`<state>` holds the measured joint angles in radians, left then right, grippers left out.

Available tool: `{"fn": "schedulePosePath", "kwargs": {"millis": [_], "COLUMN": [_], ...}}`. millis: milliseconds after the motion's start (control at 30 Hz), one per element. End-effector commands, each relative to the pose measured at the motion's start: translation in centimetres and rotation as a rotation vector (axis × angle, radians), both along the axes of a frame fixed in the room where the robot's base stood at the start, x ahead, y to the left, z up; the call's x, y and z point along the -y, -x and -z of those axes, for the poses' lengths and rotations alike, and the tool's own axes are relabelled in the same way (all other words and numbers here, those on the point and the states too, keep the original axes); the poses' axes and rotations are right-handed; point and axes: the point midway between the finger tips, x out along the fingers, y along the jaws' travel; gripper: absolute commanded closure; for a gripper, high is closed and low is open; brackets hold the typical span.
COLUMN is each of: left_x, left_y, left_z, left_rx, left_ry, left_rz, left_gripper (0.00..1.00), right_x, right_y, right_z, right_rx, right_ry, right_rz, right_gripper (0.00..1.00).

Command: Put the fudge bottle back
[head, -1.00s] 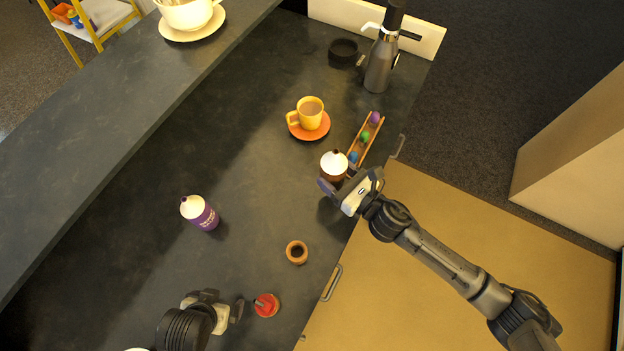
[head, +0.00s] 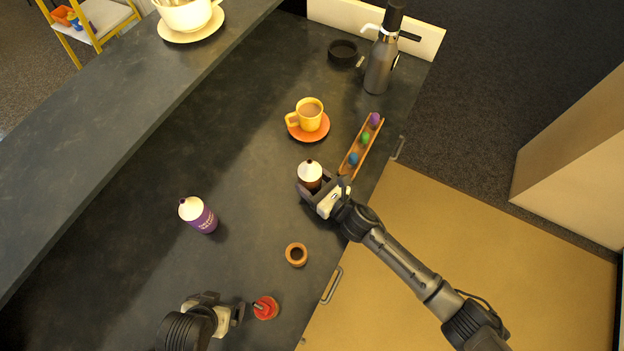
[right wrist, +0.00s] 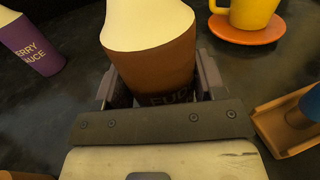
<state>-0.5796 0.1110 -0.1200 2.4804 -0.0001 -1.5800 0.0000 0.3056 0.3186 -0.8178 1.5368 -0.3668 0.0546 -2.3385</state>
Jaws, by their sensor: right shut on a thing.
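The fudge bottle (head: 310,172) is brown with a white top. My right gripper (head: 316,188) is shut on it, with a finger on each side. In the right wrist view the bottle (right wrist: 152,62) stands between the fingers (right wrist: 153,88), its label partly hidden by the gripper. Whether its base touches the counter I cannot tell. My left gripper (head: 236,312) is low in the head view, beside a red-topped item (head: 265,307); its jaws are unclear.
A purple sauce bottle (head: 198,214) stands to the left. A yellow cup (head: 309,112) on an orange saucer (head: 318,133) and a wooden rack (head: 350,168) with coloured balls are close by. A small wooden ring-shaped pot (head: 296,254) sits below.

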Motion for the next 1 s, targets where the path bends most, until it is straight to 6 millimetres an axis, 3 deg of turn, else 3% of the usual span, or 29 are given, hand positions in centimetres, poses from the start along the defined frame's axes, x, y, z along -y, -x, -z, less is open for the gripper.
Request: {"fn": "schedulePosePath", "kwargs": {"millis": [333, 367, 600, 1000], "left_x": [-0.29, -0.33, -0.42, -0.16], "left_y": [0.02, 0.02, 0.03, 0.04], "left_z": [0.49, 0.46, 0.38, -0.26], "left_rx": [-0.001, 0.000, -0.001, -0.001], "left_ry": [-0.010, -0.011, -0.015, -0.006], "left_rz": [0.007, 0.008, 0.009, 0.003], "left_gripper": [0.00, 0.00, 0.00, 0.00], "right_x": [-0.01, -0.01, -0.01, 0.40], "right_y": [0.00, -0.01, 0.01, 0.40], "right_z": [0.41, 0.39, 0.27, -0.10], "right_rx": [0.001, 0.001, 0.000, -0.002], "right_ry": [0.000, -0.001, 0.000, 0.001], "right_rz": [0.000, 0.000, 0.000, 0.000], "right_gripper": [0.60, 0.35, 0.12, 0.11]}}
